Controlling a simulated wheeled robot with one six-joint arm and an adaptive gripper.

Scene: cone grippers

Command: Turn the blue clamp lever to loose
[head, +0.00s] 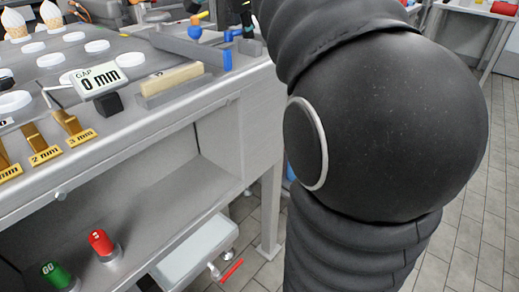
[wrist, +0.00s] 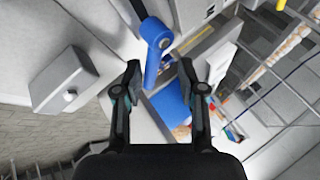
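The blue clamp lever (wrist: 153,66) has a round hub and a straight arm, and it shows between my fingertips in the wrist view. My gripper (wrist: 160,68) is open, with one finger on each side of the lever and gaps visible on both sides. I cannot tell how far the lever lies beyond the fingertips. In the head view a blue lever (head: 227,54) hangs upright at the bench's back right. Dark parts of my gripper show just above it, and my arm hides the area to the right.
Green (head: 57,275) and red (head: 101,242) knobs sit on the lower shelf. A grey box (wrist: 63,82) is left of my gripper in the wrist view.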

